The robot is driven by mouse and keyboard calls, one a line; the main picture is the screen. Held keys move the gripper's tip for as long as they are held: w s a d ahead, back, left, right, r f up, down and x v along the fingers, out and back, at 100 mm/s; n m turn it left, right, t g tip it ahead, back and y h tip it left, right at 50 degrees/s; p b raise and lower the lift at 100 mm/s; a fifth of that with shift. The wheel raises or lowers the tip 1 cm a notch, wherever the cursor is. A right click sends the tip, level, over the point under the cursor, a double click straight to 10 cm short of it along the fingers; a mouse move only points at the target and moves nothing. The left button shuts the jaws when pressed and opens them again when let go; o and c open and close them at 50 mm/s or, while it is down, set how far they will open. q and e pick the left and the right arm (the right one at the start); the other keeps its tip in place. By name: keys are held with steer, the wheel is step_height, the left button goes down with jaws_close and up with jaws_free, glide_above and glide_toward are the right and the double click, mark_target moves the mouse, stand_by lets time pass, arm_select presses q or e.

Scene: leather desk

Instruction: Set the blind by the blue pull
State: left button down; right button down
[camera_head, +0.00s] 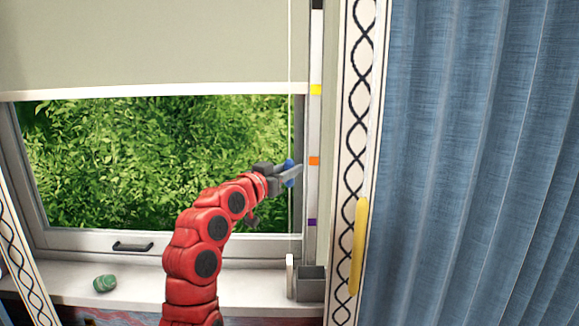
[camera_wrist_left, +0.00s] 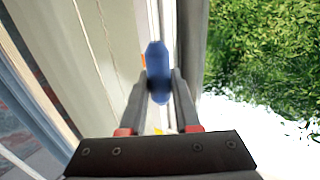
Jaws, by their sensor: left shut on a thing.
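The pale blind (camera_head: 150,45) covers the upper part of the window, and its white bottom bar (camera_head: 150,91) lies level with the yellow mark on the scale. My left gripper (camera_head: 288,173) is shut on the blue pull (camera_head: 289,165), near the orange mark. In the left wrist view the blue pull (camera_wrist_left: 158,70) sits between the two fingers (camera_wrist_left: 160,88). A thin cord (camera_head: 290,110) runs up from the pull. The white scale strip (camera_head: 314,130) carries black, yellow (camera_head: 316,90), orange (camera_head: 314,161) and purple (camera_head: 312,222) marks. My right gripper is not in view.
A grey box (camera_head: 311,284) stands on the white sill (camera_head: 245,292) below the scale. A green lump (camera_head: 104,283) lies at the sill's left. A dark handle (camera_head: 133,246) is on the frame.

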arm_select(q)
steer(key=c, duration=0.6)
jaws_free()
steer(key=shift+s, duration=0.1)
steer(key=b+v, duration=0.3)
steer(key=v, duration=1.4)
steer(key=shift+s+a, duration=0.1)
steer(key=shift+a, duration=0.05)
